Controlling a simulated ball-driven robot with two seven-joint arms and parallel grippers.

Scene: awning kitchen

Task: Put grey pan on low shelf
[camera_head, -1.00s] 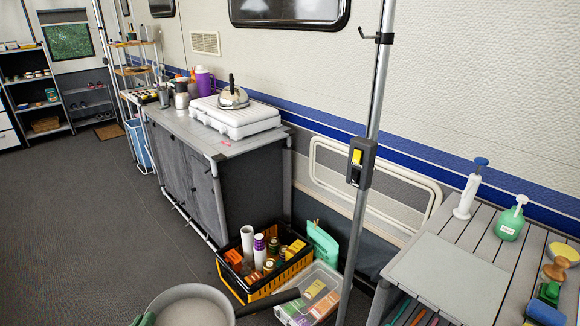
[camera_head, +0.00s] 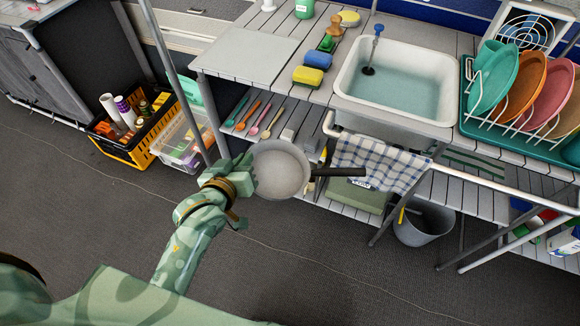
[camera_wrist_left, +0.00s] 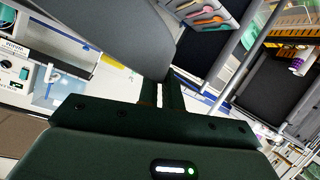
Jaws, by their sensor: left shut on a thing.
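The grey pan (camera_head: 280,171) is in the middle of the head view, its dark handle (camera_head: 340,172) pointing right. My left gripper (camera_head: 249,173) is shut on the pan's left rim and holds it in front of the sink unit. In the left wrist view the gripper (camera_wrist_left: 163,95) shows at the edge of the dark pan (camera_wrist_left: 120,40). The slatted low shelf (camera_head: 345,210) runs under the sink unit, with a green box (camera_head: 357,195) on it. The pan hides part of the shelves behind it. My right gripper is not in view.
Several coloured utensils (camera_head: 256,113) lie on the upper shelf. A checked towel (camera_head: 375,160) hangs from a rail near the pan's handle. A grey bucket (camera_head: 425,224) stands right of the low shelf. A pole (camera_head: 168,65) and a yellow-black crate (camera_head: 135,145) are at left. Floor in front is clear.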

